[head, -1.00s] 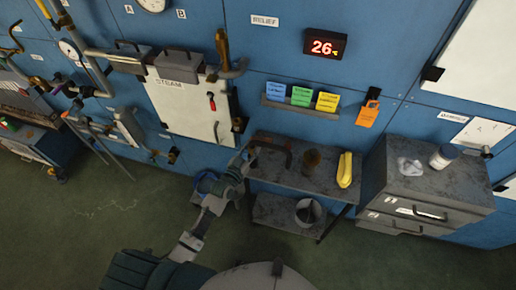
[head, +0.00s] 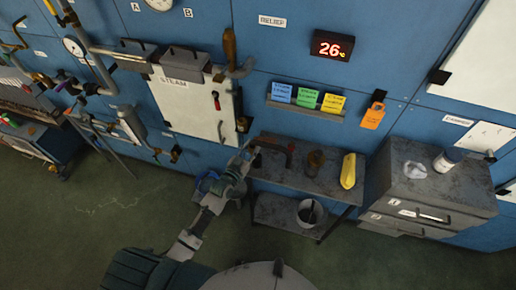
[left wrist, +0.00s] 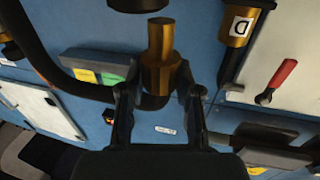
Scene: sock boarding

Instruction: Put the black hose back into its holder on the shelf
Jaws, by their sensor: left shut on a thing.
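My left gripper (head: 251,157) reaches up to the left end of the grey shelf (head: 283,178). In the left wrist view its two fingers (left wrist: 160,90) are shut on a brass fitting (left wrist: 160,50). The black hose (left wrist: 38,62) curves in from the upper left and passes behind that fitting. In the head view a short dark length of the black hose (head: 272,143) shows just right of the gripper, above the shelf. A brown cup-like thing (head: 315,160) stands on the shelf; I cannot tell whether it is the holder. My right gripper is out of view.
A yellow thing (head: 348,171) lies on the shelf's right part. A grey bucket (head: 311,213) stands on the lower shelf. A grey cabinet (head: 430,186) is at the right. The white steam panel (head: 195,105) with a red lever is on the wall at upper left.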

